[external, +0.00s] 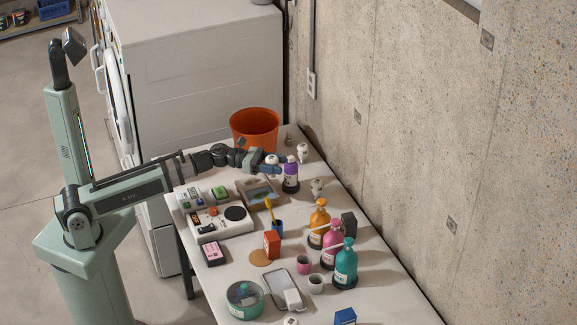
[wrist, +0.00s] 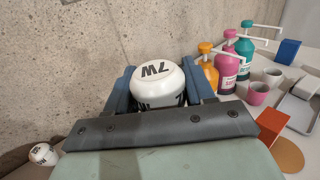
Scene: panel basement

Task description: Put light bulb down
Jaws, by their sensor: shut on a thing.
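In the external view my gripper (external: 274,166) is over the far part of the table, just left of a purple bottle (external: 291,176), with the bulb's white top (external: 271,158) showing. I cannot tell how far the bulb is above the table.
An orange bucket (external: 255,124) stands behind my gripper. Similar small white objects (external: 302,151) (external: 317,186) stand near the wall. Orange (external: 319,222), pink (external: 332,241) and teal (external: 345,265) pump bottles line the right side. A tray (external: 262,196) and a control box (external: 219,225) lie nearer the left edge.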

